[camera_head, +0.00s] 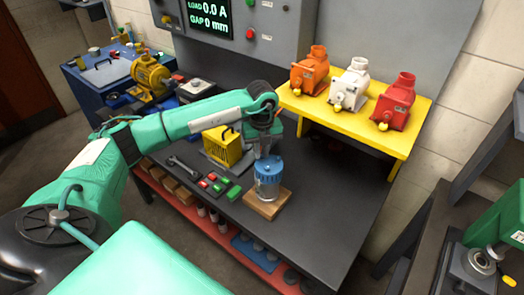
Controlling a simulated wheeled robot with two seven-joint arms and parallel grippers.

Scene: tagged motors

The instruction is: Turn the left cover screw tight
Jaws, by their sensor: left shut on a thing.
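A motor (267,188) with a clear or grey body and a blue cover (268,167) stands upright on a wooden block (263,206) on the dark workbench. My left gripper (261,153) comes down from above onto the left part of the blue cover. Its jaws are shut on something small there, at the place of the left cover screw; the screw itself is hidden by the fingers. The right cover screw is too small to make out. My right gripper is not in view.
Orange (309,71), white (349,85) and red (394,101) motors stand on a yellow shelf (360,134) behind. A yellow box (222,146), a wrench (183,168) and small red and green blocks (215,185) lie left of the motor. The bench (322,207) is clear to the right.

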